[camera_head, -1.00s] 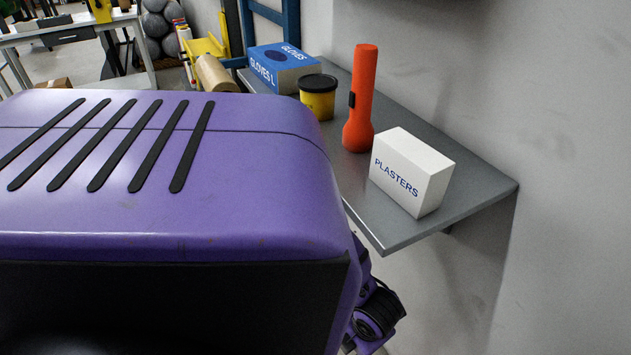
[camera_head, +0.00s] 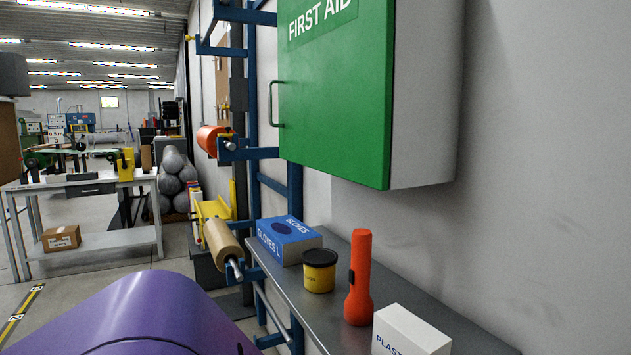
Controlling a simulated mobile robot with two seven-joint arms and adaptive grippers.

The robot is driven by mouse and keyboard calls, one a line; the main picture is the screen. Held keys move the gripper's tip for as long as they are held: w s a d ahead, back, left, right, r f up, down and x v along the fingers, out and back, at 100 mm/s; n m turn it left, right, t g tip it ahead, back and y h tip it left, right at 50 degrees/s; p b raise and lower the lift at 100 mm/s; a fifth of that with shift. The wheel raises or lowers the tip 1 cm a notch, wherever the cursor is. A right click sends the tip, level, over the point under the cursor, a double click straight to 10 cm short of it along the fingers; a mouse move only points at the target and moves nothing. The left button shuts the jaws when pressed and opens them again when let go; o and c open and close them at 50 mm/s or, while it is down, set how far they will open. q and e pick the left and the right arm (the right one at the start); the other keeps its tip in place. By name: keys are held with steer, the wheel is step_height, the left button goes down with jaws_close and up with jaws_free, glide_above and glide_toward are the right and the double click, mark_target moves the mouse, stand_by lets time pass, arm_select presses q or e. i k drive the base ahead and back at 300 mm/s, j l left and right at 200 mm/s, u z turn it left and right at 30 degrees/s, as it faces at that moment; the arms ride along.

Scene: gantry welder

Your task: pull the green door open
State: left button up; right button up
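The green door (camera_head: 345,105) is the front of a white wall cabinet (camera_head: 422,100) at the upper right. It carries a "FIRST AID" label, cut off by the top of the picture. The door looks shut against the cabinet. A dark green bar handle (camera_head: 271,104) stands upright on its left edge. Neither of my grippers is in view, and nothing touches the door or handle.
Below the cabinet, a grey shelf (camera_head: 290,292) holds a blue gloves box (camera_head: 288,241), a yellow tub (camera_head: 319,272), an orange flashlight (camera_head: 358,280) and a white plasters box (camera_head: 410,332). A blue rack (camera_head: 294,190) with rolls stands left of the cabinet. Floor is open at left.

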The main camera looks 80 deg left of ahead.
mark_target(335, 57)
steer(key=u, duration=2.2)
